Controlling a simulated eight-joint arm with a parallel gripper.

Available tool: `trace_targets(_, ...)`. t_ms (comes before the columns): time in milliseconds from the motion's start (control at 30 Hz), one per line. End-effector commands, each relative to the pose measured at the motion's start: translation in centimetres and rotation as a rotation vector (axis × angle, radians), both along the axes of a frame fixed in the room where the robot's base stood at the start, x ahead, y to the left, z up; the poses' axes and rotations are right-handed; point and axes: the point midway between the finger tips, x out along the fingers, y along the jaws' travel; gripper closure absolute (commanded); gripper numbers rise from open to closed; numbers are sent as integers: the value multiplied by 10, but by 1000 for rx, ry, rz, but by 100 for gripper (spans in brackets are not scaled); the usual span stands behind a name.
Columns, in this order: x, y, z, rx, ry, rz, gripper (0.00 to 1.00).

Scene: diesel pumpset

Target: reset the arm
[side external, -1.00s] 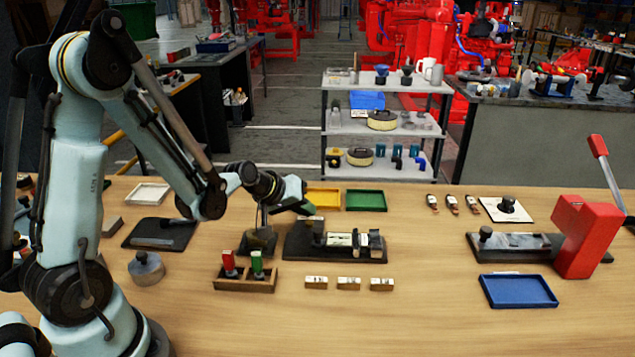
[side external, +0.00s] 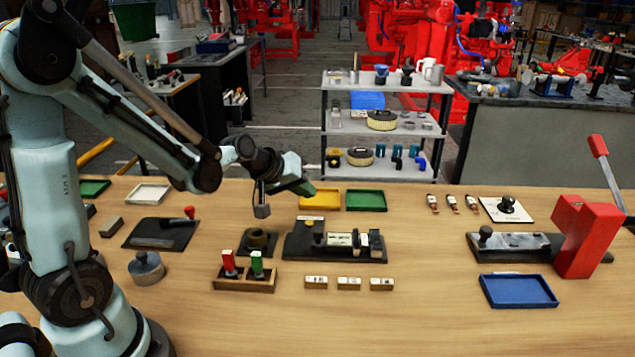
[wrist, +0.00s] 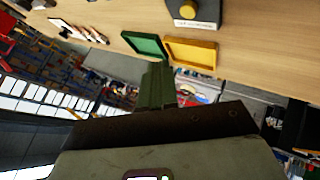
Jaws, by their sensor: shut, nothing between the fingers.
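My gripper (side external: 306,190) is in the side external view, in the air above the workbench (side external: 420,310). Its green fingers point to the right, close in the picture to the yellow tray. In the wrist view the fingers (wrist: 157,85) are together with nothing between them. My arm reaches in from the left.
A yellow tray (side external: 320,199) and a green tray (side external: 366,200) lie at the back. A black fixture (side external: 300,246), a wooden holder (side external: 245,284) with red and green handles, and several small blocks (side external: 349,284) are near. A red press (side external: 585,237) and a blue tray (side external: 518,291) are right.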

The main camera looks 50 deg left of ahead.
Motion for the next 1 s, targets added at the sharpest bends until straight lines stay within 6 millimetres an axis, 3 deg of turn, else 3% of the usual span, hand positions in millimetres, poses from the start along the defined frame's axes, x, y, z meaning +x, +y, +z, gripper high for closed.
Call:
trace_targets(633, -5, -7, 6, 21, 8, -25, 100)
trace_targets(767, -20, -23, 19, 82, 31, -93, 100)
trace_targets(1000, -65, -56, 43, 243, 84, -263, 100)
